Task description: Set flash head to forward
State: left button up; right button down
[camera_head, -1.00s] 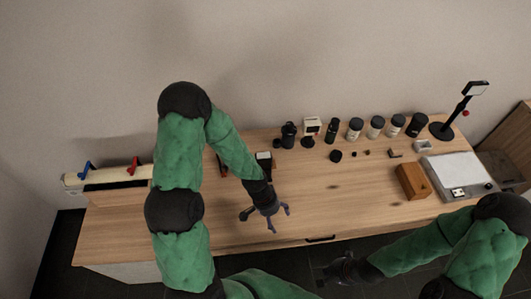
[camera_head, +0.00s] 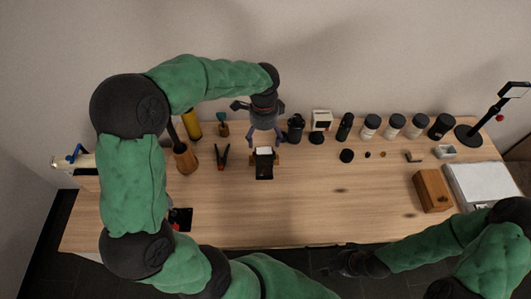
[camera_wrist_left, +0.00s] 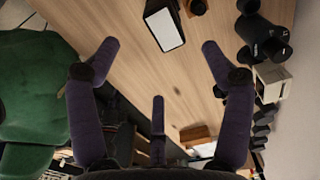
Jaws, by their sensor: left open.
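The likely flash (camera_head: 264,168) is a dark block with a white panel facing up, standing on the table between small wooden side pieces. In the left wrist view its white panel (camera_wrist_left: 164,29) shows at the top, framed in black. My left gripper (camera_head: 265,136) is open and empty, just behind and above the flash in the head view. In the left wrist view its spread purple fingers (camera_wrist_left: 160,50) point towards the panel without touching it. My right gripper (camera_head: 350,263) is low at the table's front edge, dark and too small to read.
Close right of the flash stands a black camera-like item (camera_head: 296,128), then a cream box (camera_head: 321,119) and several jars. Orange-handled pliers (camera_head: 222,156) and a wooden cup (camera_head: 186,158) stand left. A wooden block (camera_head: 432,190) is at right. The front middle table (camera_head: 310,215) is clear.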

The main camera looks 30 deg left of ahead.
aim_at(264, 153)
pick_arm(q)
notch_tip(264, 153, down, 10)
jog(key=shift+r+b, duration=0.1)
jog(key=shift+b, duration=0.95)
jog(key=shift+c, duration=0.2)
jog(key=c, duration=1.1)
